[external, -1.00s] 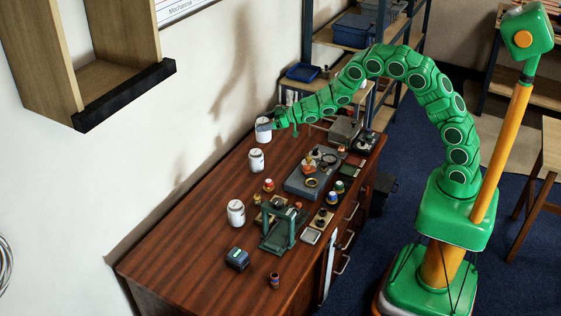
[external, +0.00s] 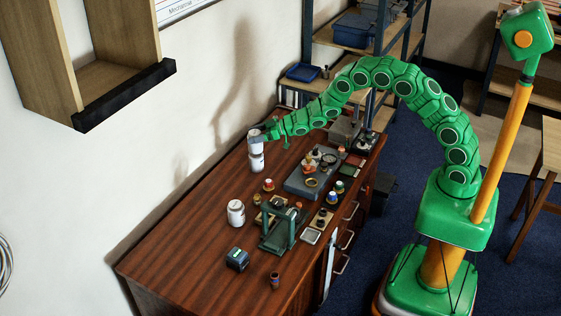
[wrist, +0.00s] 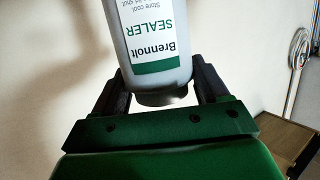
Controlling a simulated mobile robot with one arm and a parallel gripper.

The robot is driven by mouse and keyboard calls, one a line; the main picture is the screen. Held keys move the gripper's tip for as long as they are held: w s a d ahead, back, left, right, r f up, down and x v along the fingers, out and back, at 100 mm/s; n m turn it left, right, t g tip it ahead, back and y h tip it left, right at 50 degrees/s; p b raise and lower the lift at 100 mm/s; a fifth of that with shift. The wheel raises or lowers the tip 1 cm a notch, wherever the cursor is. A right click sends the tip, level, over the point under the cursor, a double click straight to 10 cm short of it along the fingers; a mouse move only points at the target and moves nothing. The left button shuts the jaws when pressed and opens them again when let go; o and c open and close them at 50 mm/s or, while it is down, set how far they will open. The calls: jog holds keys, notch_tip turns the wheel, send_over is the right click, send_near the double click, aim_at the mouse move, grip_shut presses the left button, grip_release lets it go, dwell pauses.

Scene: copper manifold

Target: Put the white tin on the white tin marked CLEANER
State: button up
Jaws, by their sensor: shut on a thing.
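My gripper (external: 266,137) is shut on a white tin (external: 254,137). In the wrist view this held tin (wrist: 153,30) has a green and white label reading "Brennolt SEALER", upside down in the picture, between the fingers (wrist: 160,88). In the external view the held tin is directly over a second white tin (external: 257,162) standing on the bench. I cannot tell whether the two touch. A third white tin (external: 236,213) stands upright nearer the camera. The markings on both standing tins are too small to read, so I cannot tell which says CLEANER.
The wooden bench (external: 185,229) is clear left of the tins, along the wall.

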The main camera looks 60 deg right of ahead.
jog(key=shift+f, duration=0.25)
jog(key=shift+f, duration=0.1)
jog(key=o, duration=1.3)
jog(key=shift+f, duration=0.1)
jog(key=shift+s+d+r, duration=0.1)
jog(key=shift+s+r, duration=0.05)
jog(key=shift+r, duration=0.05)
jog(key=v, duration=1.1)
jog(key=shift+s+d+r, duration=0.1)
jog(key=shift+s+d, duration=0.1)
jog(key=shift+s, duration=0.1)
